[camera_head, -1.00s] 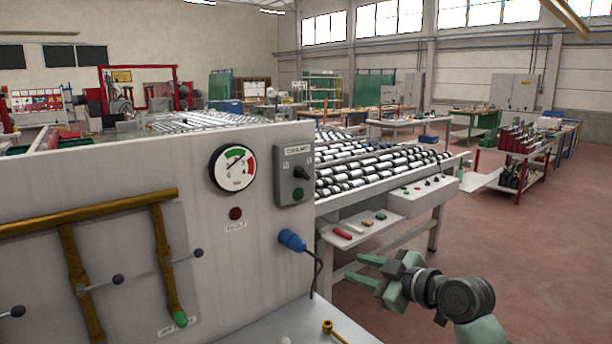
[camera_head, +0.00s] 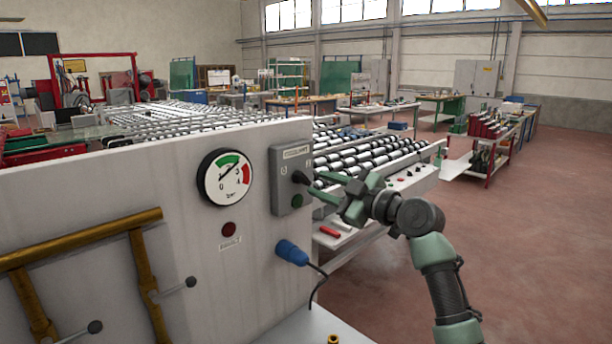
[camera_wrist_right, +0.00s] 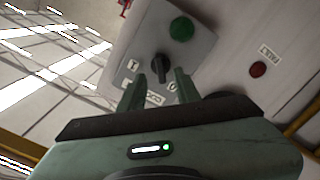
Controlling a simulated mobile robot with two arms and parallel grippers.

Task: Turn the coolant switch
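The coolant switch is a black rotary knob (camera_head: 300,177) on a grey control box (camera_head: 281,156) with a label plate above it and a green button below. In the right wrist view the knob (camera_wrist_right: 160,68) stands out from the grey plate, between the marks I and 0. My right gripper (camera_head: 317,186) is beside the box at knob height. In the wrist view its two fingers (camera_wrist_right: 159,91) are spread apart, with the knob in line with the gap. Whether the fingertips reach around the knob is hard to tell. My left gripper is out of view.
A pressure gauge (camera_head: 225,178) and a red button (camera_head: 228,229) are left of the box on the white panel. A blue plug (camera_head: 291,252) with a cable sticks out below it. A roller table (camera_head: 372,160) stands behind. Open floor (camera_head: 535,240) lies to the right.

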